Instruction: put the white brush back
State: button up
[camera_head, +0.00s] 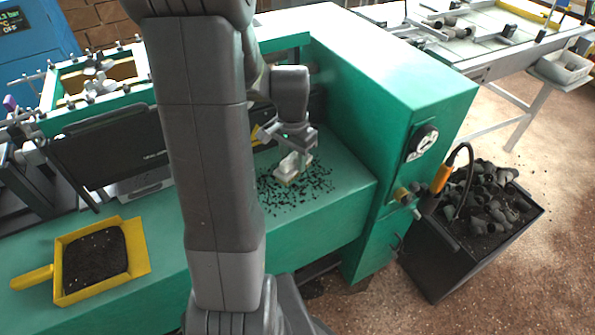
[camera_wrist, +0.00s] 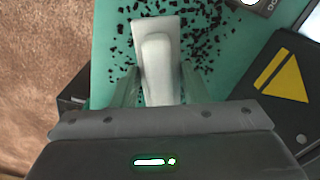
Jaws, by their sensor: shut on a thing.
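The white brush (camera_head: 291,167) is at my gripper (camera_head: 297,148), low over the green machine bed (camera_head: 335,200) among scattered black bits (camera_head: 290,192). In the wrist view the white brush (camera_wrist: 159,62) points away from me, between the two fingers of my gripper (camera_wrist: 155,88). The gripper is shut on it. Black crumbs lie around the brush on the green surface. I cannot tell whether the bristles touch the bed.
A yellow dustpan (camera_head: 140,245) holding dark bits lies on the left of the green bench. A black bin (camera_head: 430,262) of dark plugs stands right of the green cabinet (camera_head: 400,90). A dark panel (camera_head: 110,150) stands behind the bed.

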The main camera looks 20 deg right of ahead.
aim_at(294, 170)
jog(key=shift+f, duration=2.25)
jog(key=shift+f, duration=0.2)
jog(key=o, duration=0.9)
jog(key=shift+o, duration=0.2)
notch_tip(294, 170, up, 12)
jog(key=shift+r+p, duration=0.2)
jog(key=shift+p, duration=0.15)
